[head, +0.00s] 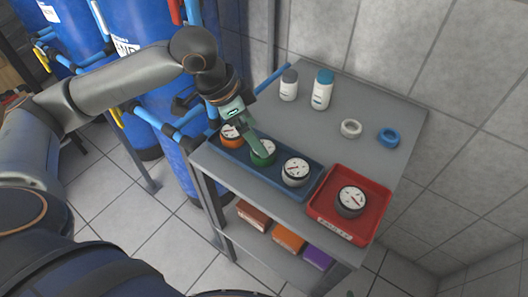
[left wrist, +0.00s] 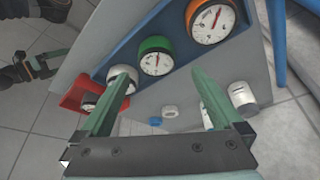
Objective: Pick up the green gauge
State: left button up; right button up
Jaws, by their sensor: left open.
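The green gauge (head: 263,154) has a white dial and sits in the blue tray (head: 224,158), between an orange gauge (head: 231,132) and a grey gauge (head: 295,172). My left gripper (head: 256,146) is just over the green gauge and partly covers it. In the left wrist view the open left gripper (left wrist: 162,78) is empty, and the green gauge (left wrist: 155,56) shows just beyond the gap between its fingertips. Whether the fingers touch it is unclear. My right gripper (left wrist: 40,65) shows small at the left of that view, away from the tray; its jaw state is unclear.
A red tray (head: 322,211) at the table's front right holds a dark gauge (head: 351,201). Two bottles (head: 321,91) stand at the back. A white ring (head: 350,128) and a blue ring (head: 388,138) lie to the right. The table's middle is clear. Blue tanks (head: 150,60) stand left.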

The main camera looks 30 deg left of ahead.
pick_arm(q)
jog(key=x, duration=0.2)
jog(key=b+x, duration=0.1)
jog(key=x, duration=0.2)
jog(key=shift+s+d+f, duration=0.1)
jog(key=shift+s+f, duration=0.1)
jog(key=shift+f, duration=0.15)
jog(key=shift+c, duration=0.2)
jog(key=c, duration=1.2)
